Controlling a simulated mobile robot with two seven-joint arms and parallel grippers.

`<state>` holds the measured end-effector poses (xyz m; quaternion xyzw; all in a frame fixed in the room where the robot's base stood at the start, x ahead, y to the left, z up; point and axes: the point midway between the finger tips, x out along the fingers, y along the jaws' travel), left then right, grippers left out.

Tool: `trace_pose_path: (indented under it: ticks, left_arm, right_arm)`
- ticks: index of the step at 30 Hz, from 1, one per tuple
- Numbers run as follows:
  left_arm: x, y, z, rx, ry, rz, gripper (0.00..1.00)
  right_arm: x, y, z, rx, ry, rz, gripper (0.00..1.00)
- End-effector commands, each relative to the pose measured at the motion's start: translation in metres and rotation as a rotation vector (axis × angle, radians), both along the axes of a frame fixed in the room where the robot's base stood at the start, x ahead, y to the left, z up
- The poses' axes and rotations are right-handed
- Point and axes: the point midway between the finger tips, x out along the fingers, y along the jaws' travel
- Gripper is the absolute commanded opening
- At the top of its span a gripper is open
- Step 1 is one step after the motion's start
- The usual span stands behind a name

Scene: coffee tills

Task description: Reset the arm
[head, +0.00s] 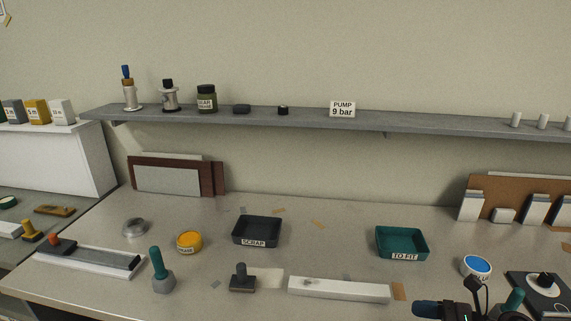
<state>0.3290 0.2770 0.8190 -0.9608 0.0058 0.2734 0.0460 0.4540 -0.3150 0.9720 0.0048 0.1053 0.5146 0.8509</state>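A dark arm end that looks like my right gripper (470,307) shows at the bottom edge on the right, cut off by the frame. A dark blue-tipped part points left from it and a teal part stands at its right; I cannot tell whether these belong to it or are held. Its fingers cannot be made out. It is in front of the blue-lidded tin (477,266) and left of a dark square base with a white disc (545,284). My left gripper is not in view.
A SCRAP tray (256,243), TO FIT tray (402,256), yellow tin (189,243), teal-handled tool (158,266), dark tamper-like tool (241,282) and white bar (339,289) are on the bench. A grey shelf (310,122) spans the wall. The bench between the trays is mostly clear.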

Motion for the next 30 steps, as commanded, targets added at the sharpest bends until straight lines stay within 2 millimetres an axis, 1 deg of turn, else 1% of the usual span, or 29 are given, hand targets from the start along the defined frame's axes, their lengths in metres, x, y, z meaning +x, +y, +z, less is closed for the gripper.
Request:
trace_pose_path:
  ticks: [3,8,12,15,19,23,26,30]
  left_arm:
    - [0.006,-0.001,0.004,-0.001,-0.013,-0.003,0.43]
    - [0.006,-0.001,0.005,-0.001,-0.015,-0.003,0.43]
    - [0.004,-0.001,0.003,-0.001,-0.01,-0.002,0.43]
    - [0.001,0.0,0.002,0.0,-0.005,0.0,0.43]
    - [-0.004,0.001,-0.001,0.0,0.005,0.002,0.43]
    - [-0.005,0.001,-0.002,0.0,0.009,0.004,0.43]
    - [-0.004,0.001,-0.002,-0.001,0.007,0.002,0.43]
    - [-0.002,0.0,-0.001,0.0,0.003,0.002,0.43]
  right_arm:
    - [0.006,0.008,0.014,0.152,0.036,-0.141,0.68]
    - [0.015,0.01,0.036,0.411,0.117,-0.356,0.68]
    - [0.019,0.003,0.049,0.654,0.213,-0.54,0.68]
    - [0.018,-0.006,0.054,0.833,0.291,-0.667,0.68]
    - [0.013,-0.018,0.053,1.067,0.407,-0.826,0.68]
    - [0.003,-0.031,0.046,1.301,0.533,-0.983,0.68]
    - [-0.009,-0.038,0.035,1.476,0.635,-1.103,0.68]
    - [-0.03,-0.042,0.017,1.716,0.789,-1.27,0.68]
